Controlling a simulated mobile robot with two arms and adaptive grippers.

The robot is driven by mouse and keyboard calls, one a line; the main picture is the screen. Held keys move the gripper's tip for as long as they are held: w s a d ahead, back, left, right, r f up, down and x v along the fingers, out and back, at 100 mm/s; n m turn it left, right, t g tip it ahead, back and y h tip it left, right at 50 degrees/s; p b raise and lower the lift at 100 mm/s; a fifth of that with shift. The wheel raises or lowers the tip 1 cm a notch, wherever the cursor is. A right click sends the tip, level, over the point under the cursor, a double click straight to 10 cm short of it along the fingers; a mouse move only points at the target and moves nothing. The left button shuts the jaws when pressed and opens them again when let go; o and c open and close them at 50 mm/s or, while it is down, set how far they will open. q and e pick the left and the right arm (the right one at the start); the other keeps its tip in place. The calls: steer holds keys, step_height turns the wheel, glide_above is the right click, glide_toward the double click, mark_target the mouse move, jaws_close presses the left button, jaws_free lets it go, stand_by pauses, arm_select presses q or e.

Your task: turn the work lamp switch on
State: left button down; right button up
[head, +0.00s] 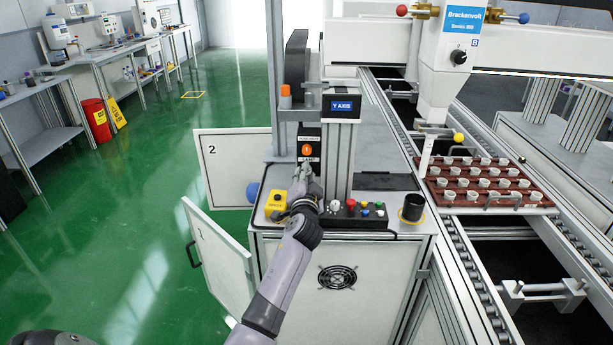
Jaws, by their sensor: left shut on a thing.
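The work lamp switch (307,149) is a small dark box with an orange-red round face and a pale label below it. It is mounted on the machine, left of the Y AXIS post. My left gripper (304,175) is at its lower edge, with the fingers pointing up and away. The gripper is shut on a part of the switch; its fingers hide that part. The switch's position cannot be read clearly. My right gripper is not in view.
A button panel (358,215) and a black cup (413,207) are to the right. A Y AXIS post (341,150) rises beside the switch. An open cabinet door (216,255) hangs at left.

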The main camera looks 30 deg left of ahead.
arm_select(q)
steer(key=shift+r, duration=0.1)
steer(key=c, duration=1.7)
jaws_free()
steer(key=v, duration=1.2)
steer(key=shift+a, duration=0.1)
